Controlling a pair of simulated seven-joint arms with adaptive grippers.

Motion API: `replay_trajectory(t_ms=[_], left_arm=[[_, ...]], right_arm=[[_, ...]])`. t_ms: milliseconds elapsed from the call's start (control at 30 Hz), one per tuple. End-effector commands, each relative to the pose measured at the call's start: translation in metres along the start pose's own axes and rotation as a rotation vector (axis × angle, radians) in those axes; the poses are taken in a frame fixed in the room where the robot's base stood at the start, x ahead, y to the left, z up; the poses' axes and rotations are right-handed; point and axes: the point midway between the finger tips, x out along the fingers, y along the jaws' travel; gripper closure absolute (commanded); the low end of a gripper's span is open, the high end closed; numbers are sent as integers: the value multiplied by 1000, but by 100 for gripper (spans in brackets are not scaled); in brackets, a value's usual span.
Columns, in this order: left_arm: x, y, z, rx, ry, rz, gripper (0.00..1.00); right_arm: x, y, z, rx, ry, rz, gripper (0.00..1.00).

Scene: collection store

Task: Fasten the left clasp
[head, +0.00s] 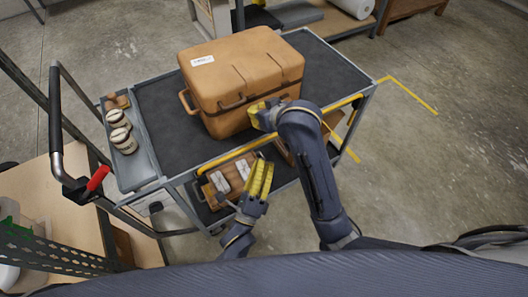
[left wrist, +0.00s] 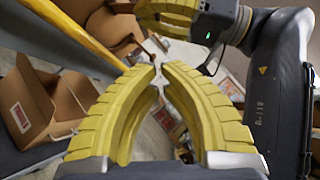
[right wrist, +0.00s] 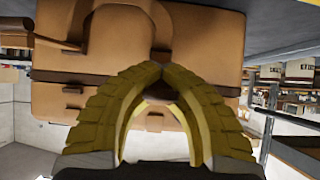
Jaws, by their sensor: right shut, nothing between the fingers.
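An orange-brown ribbed case (head: 225,75) with a white label stands closed-lidded on the dark top of a cart. Small dark fittings (right wrist: 72,90) show along its seam in the right wrist view; I cannot tell whether the clasps are fastened. My right gripper (head: 258,112) is shut and empty at the front face of the case, below the seam; contact is unclear. It hides part of the front. My left gripper (head: 261,178) is lower, in front of the cart's edge and away from the case. Its fingertips (left wrist: 159,68) are slightly apart with nothing between them.
The cart (head: 155,100) has a yellow front rail (head: 225,155). Jars (head: 122,138) stand in its left side tray. The lower shelf holds a brown box with white items (head: 220,182). The right arm stands close beside the left gripper. Cart top right of the case is clear.

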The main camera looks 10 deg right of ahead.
Motion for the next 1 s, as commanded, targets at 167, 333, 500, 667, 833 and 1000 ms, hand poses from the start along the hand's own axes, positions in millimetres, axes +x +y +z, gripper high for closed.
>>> replay_trajectory(t_ms=[167, 333, 500, 667, 833, 1000], left_arm=[[30, -1, 0, 1, 0, -4, 100], [61, -1, 0, -2, 0, -3, 100], [88, -1, 0, 0, 0, -2, 100], [101, 0, 15, 0, 1, -2, 100], [110, 0, 24, -1, 1, -1, 100], [114, 0, 28, -1, 1, 0, 100]], right_arm=[[-1, 0, -1, 0, 4, 0, 100], [-1, 0, -1, 0, 4, 0, 100], [-1, 0, -1, 0, 4, 0, 100], [-1, 0, -1, 0, 4, 0, 100], [-1, 0, -1, 0, 4, 0, 100], [-1, 0, -1, 0, 3, 0, 100]])
